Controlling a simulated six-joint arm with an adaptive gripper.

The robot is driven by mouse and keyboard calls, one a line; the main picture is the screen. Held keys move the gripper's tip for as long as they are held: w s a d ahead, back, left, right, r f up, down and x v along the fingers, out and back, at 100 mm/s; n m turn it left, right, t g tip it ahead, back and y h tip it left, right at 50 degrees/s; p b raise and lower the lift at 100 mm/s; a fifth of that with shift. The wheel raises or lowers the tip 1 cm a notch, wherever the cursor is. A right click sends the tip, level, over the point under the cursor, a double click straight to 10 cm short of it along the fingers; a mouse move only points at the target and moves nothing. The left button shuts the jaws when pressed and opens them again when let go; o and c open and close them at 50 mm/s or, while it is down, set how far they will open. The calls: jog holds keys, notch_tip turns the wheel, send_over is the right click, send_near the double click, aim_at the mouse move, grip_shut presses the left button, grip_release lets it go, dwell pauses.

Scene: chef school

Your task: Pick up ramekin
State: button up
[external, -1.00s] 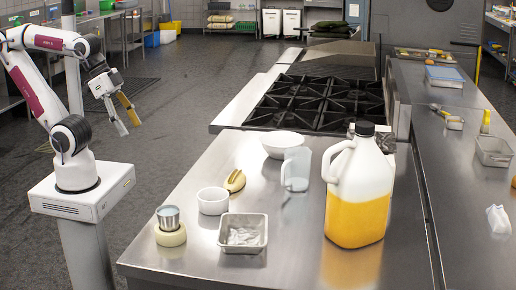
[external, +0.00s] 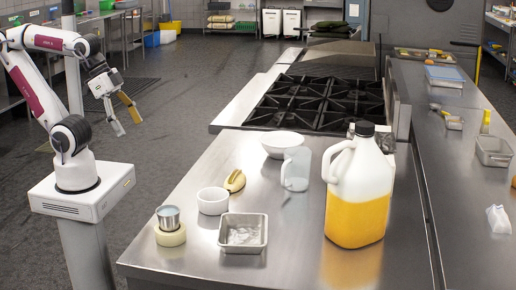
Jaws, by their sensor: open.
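A small white ramekin (external: 213,201) stands upright on the left part of the steel counter (external: 290,262). My gripper (external: 127,117) is open and empty. It hangs in the air off the counter's left side, up and to the left of the ramekin in the picture, with its fingers pointing down and to the right. Nothing covers the ramekin.
Around the ramekin are a metal cup on a cream round base (external: 169,227), a metal tray (external: 242,232), a yellowish oblong item (external: 235,181), a white bowl (external: 283,144) and a clear jug (external: 296,169). A large jug of yellow liquid (external: 357,215) stands right. A black-grated stove (external: 315,103) lies behind.

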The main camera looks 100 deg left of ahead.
dwell(0.3)
jog(key=w+d+r+n+t+h, duration=0.1)
jog(key=w+d+r+t+h, duration=0.15)
jog(key=w+d, duration=0.85)
jog(key=w+d+r+n+t+h, duration=0.1)
jog(key=w+d+n+t, duration=0.15)
jog(key=w+d, duration=0.8)
jog(key=w+a+f+n+t+y, duration=0.1)
jog(key=w+a+f+n+y, duration=0.2)
jog(key=w, duration=0.5)
jog(key=s+a+f+y, duration=0.1)
jog(key=f+y, duration=0.2)
jog(key=f, duration=0.1)
jog(key=s+a+f+n+g+y, duration=0.1)
jog(key=s+f+y, duration=0.1)
jog(key=f, duration=0.3)
jog(key=s+a+f+n+g+y, duration=0.1)
jog(key=a+f+y, duration=0.1)
jog(key=f+y, duration=0.2)
jog(key=shift+s+a+f, duration=0.1)
jog(key=shift+s+f, duration=0.15)
jog(key=shift+f, duration=0.4)
jog(key=shift+s+a+f+n+g+y, duration=0.2)
jog(key=shift+s+n+g+y, duration=0.1)
jog(key=shift+s, duration=0.1)
jog(key=shift+x, duration=1.3)
